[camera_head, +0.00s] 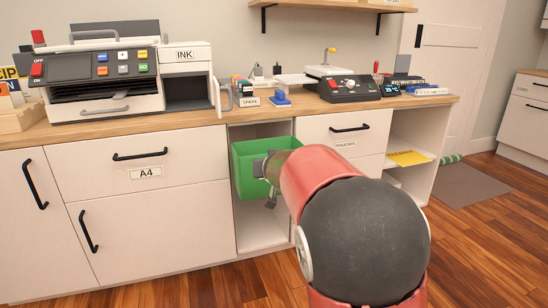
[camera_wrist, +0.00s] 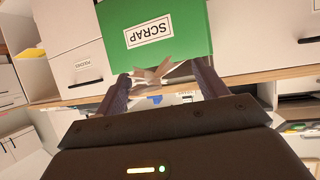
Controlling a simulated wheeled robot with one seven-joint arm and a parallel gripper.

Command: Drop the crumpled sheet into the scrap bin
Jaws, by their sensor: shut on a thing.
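The scrap bin is a green open box (camera_head: 242,185) in an open bay of the cabinet. In the wrist view, which is upside down, its green front (camera_wrist: 190,22) carries a SCRAP label. My gripper (camera_head: 264,168) is in front of the bin, overlapping it in the head view. In the wrist view my gripper (camera_wrist: 160,76) is shut on the crumpled sheet (camera_wrist: 152,73), a small pale scrap between the fingertips. The sheet overlaps the bin's rim edge there; its exact distance from the bin cannot be told. My arm hides part of the bin in the head view.
The wooden countertop (camera_head: 128,118) runs above the bin. A printer (camera_head: 104,75) stands on it at left, a grey device (camera_head: 348,88) at right. Drawers flank the bay, including the A4 drawer (camera_head: 187,165). A yellow sheet (camera_head: 409,158) lies on a right shelf.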

